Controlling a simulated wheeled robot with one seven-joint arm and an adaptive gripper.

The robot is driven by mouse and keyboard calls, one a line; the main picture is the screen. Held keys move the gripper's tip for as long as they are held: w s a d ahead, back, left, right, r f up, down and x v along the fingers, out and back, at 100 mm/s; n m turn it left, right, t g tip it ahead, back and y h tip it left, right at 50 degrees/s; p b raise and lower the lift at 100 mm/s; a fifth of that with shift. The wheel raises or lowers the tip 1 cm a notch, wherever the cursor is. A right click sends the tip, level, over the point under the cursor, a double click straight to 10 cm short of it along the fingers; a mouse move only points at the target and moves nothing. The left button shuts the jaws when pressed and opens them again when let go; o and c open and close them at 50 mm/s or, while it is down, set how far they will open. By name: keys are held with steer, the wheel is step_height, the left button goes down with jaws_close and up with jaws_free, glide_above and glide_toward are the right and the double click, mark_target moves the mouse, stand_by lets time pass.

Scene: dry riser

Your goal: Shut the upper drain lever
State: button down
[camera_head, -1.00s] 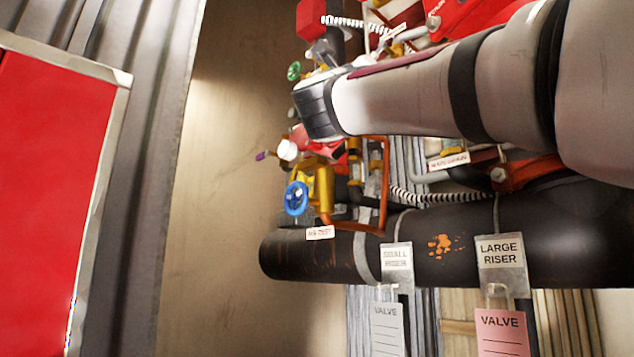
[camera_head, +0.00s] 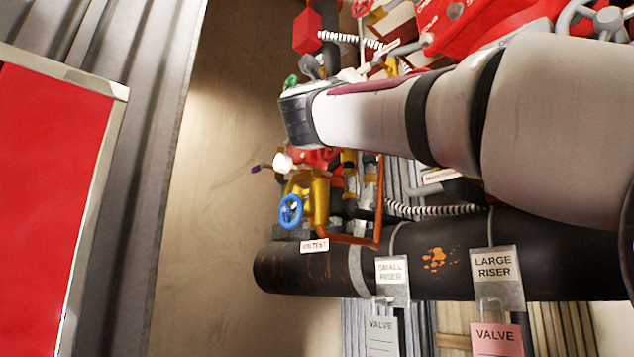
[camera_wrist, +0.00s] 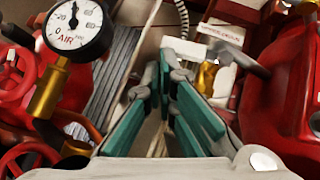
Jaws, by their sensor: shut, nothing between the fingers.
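My gripper (camera_wrist: 172,65) shows in the wrist view with its green-padded fingers brought together and nothing between them. A white block (camera_wrist: 188,49) with a dark grey handle (camera_wrist: 240,58) beside it lies just beyond the fingertips; I cannot tell whether they touch. I cannot tell for sure which part is the upper drain lever. In the head view, a small purple-tipped lever (camera_head: 258,168) sticks out left of the brass valve body, below my wrist. My arm hides the pipework behind it, and my fingers cannot be made out there.
A blue handwheel (camera_head: 290,211) sits on the brass fitting above the thick black pipe (camera_head: 330,271). An air gauge (camera_wrist: 75,28) and red handwheel (camera_wrist: 28,160) crowd the wrist view's left. A red housing (camera_wrist: 275,90) stands right. A red panel (camera_head: 50,170) stands far left.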

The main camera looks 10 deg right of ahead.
stand_by(0.5)
steer(key=s+a+f, duration=0.2)
steer(key=s+a, duration=0.6)
steer(key=s, duration=0.3)
steer(key=shift+s+a, duration=0.15)
steer(key=shift+s, duration=0.15)
